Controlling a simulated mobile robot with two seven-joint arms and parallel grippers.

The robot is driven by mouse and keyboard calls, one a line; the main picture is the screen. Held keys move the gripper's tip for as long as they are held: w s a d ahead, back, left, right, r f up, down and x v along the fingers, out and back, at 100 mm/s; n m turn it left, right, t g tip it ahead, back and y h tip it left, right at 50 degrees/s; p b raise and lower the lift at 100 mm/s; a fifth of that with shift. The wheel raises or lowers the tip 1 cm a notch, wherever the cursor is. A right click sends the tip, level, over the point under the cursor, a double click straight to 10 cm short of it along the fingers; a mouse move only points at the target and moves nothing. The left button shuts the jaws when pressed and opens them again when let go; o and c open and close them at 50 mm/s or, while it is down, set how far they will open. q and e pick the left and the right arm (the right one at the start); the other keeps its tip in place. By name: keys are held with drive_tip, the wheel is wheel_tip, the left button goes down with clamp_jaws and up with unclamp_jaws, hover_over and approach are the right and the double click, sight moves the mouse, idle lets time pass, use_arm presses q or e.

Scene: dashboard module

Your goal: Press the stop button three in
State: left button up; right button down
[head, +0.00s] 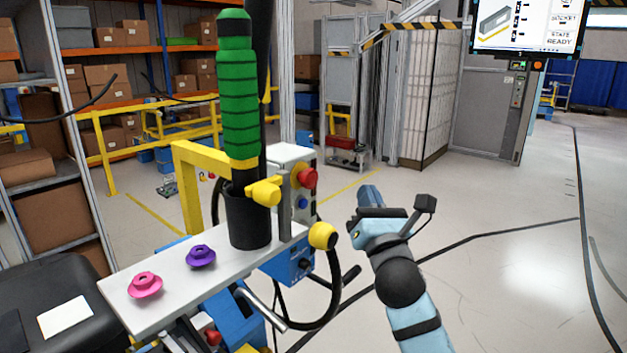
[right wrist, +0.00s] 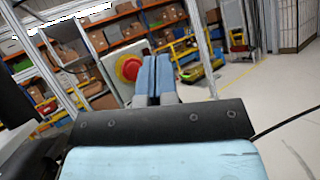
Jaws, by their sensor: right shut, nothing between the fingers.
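The red stop button (head: 307,178) sticks out from the right face of a white control box (head: 293,153) behind the workbench. A blue button sits below it on the same face. In the right wrist view the stop button (right wrist: 128,68) shows as a red knob with a yellow ring, just left of my fingers. My right gripper (head: 369,192) is shut and empty, to the right of the button and apart from it in the head view. In the right wrist view its blue fingers (right wrist: 154,76) are together. My left gripper is not in view.
A white workbench top (head: 190,285) holds a pink part (head: 144,285) and a purple part (head: 200,257). A green-wrapped column (head: 238,90) stands in a black cup beside the box. A yellow knob (head: 322,235) sits below the button. Open floor lies to the right.

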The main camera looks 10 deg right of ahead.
sight(311, 179)
drive_tip(key=w+a+b, duration=0.3)
drive_tip(key=w+a, duration=0.2)
drive_tip(key=w, duration=0.2)
drive_tip(key=shift+a, duration=0.2)
idle(2.0)
drive_tip(key=shift+w+a, duration=0.25)
drive_tip(key=shift+w, duration=0.15)
drive_tip(key=shift+w+a, duration=0.2)
drive_tip(key=shift+w, duration=0.05)
idle(0.7)
drive_tip(key=shift+s+d+p, duration=0.4)
drive_tip(key=shift+s+d, duration=0.05)
drive_tip(key=shift+s, duration=0.2)
